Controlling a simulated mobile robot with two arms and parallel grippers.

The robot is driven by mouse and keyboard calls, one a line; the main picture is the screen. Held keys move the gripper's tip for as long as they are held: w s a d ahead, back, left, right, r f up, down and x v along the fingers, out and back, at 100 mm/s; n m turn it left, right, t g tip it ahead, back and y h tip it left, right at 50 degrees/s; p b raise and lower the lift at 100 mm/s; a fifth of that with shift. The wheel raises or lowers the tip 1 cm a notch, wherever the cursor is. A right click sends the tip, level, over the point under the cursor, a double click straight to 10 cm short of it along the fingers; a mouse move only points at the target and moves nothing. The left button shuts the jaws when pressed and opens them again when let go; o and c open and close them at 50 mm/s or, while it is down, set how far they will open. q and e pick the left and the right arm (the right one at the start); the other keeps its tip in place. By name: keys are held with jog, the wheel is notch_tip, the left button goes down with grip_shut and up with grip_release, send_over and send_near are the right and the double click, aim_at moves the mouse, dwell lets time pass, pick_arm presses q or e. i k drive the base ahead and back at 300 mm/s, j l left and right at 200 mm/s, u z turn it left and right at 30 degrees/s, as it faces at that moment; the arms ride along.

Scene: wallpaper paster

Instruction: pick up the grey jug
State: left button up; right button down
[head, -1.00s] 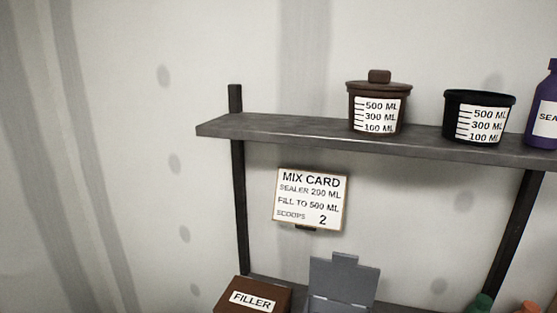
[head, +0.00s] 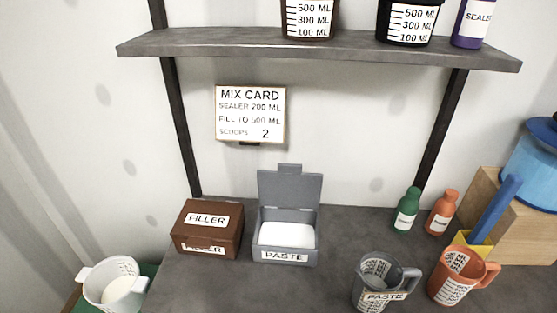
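The grey jug (head: 370,287) stands upright on the dark worktop at the lower right of the head view. It has measuring marks inside, a PASTE label in front and a handle on its right side. Its base is close to the bottom edge of the picture. An orange jug (head: 457,277) stands just to its right, with its handle also to the right. Neither of my grippers shows in the head view.
On the worktop (head: 215,282) are a brown FILLER box (head: 208,239), an open grey PASTE box (head: 286,211), a green bottle (head: 406,211) and an orange bottle (head: 442,213). A shelf (head: 345,46) with pots runs above. A white bucket (head: 112,283) stands lower left.

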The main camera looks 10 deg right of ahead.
aim_at(379, 277)
jog(key=z, duration=1.3)
